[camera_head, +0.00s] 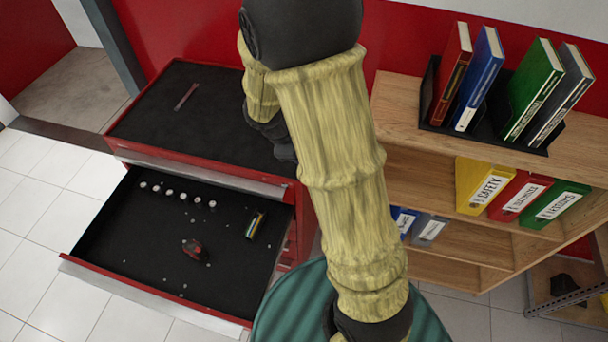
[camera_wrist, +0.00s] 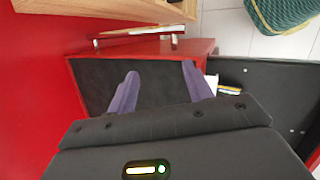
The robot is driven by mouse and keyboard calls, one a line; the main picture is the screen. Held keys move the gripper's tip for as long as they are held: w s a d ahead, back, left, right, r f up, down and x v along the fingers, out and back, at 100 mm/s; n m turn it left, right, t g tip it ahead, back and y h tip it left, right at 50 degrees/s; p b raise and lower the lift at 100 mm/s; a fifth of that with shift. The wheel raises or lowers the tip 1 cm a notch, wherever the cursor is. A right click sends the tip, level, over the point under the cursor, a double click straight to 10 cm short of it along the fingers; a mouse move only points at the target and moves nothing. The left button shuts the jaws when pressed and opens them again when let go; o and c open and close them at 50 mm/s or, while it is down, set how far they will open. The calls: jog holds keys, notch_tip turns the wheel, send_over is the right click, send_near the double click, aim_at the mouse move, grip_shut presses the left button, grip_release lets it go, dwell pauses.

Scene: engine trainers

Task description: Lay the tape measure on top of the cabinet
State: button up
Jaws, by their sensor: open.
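A compact red and black object (camera_head: 194,249), which looks like the tape measure, lies in the open drawer (camera_head: 130,245) of the red cabinet. The cabinet's black top (camera_head: 215,105) is above and behind the drawer. In the wrist view, my gripper (camera_wrist: 160,88) is open, with two purple fingers spread and nothing seen between them. The black cabinet top (camera_wrist: 95,85) shows behind the fingers. In the head view my arm hides the fingers and the right part of the top. I cannot make out the tape measure in the wrist view.
A thin dark-red item (camera_head: 186,96) lies on the cabinet top's left. A yellow and black item (camera_head: 255,225) and several small silvery pieces lie in the drawer. A wooden shelf (camera_head: 400,115) with binders stands on the right. A green ribbed container (camera_head: 290,305) is below my arm.

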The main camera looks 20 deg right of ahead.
jog(key=s+a+r+m+y, duration=0.1)
jog(key=s+r+m+y, duration=0.1)
jog(key=s+m, duration=0.4)
jog(key=s+a+r+m+y, duration=0.2)
jog(key=s+m+y, duration=0.1)
jog(key=s+m, duration=0.2)
jog(key=shift+s+a+m, duration=0.25)
jog(key=shift+s+m, duration=0.1)
jog(key=shift+m, duration=0.25)
